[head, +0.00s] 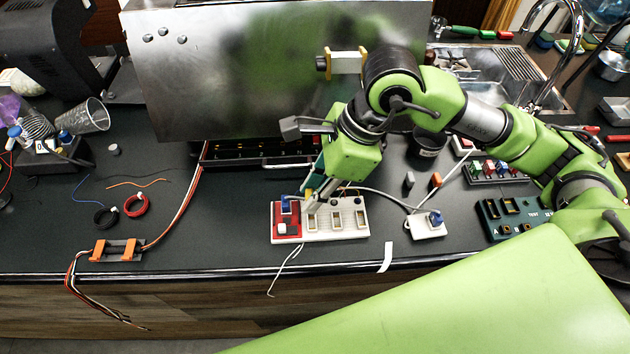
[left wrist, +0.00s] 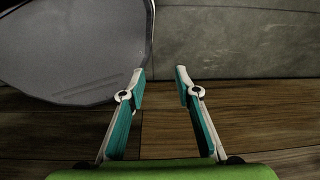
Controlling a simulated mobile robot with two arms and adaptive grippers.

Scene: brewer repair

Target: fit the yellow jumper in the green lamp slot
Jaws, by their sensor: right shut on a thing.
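My right gripper (head: 312,202) points down over the white slotted block (head: 335,234). It is shut on a small piece with a yellow part (head: 308,193), which I take to be the yellow jumper. The fingers hide most of it, and I cannot tell whether it touches the block. The block has a red section (head: 287,217) with a blue plug at its left end and dark slots to the right. I cannot make out which slot belongs to the green lamp. My left gripper (left wrist: 160,74) is open and empty above a wooden floor in the left wrist view.
A white unit (head: 429,226) with a blue plug stands right of the block, joined by a cable. A dark green board (head: 515,214) lies farther right. A large metal panel (head: 230,75) rises behind.

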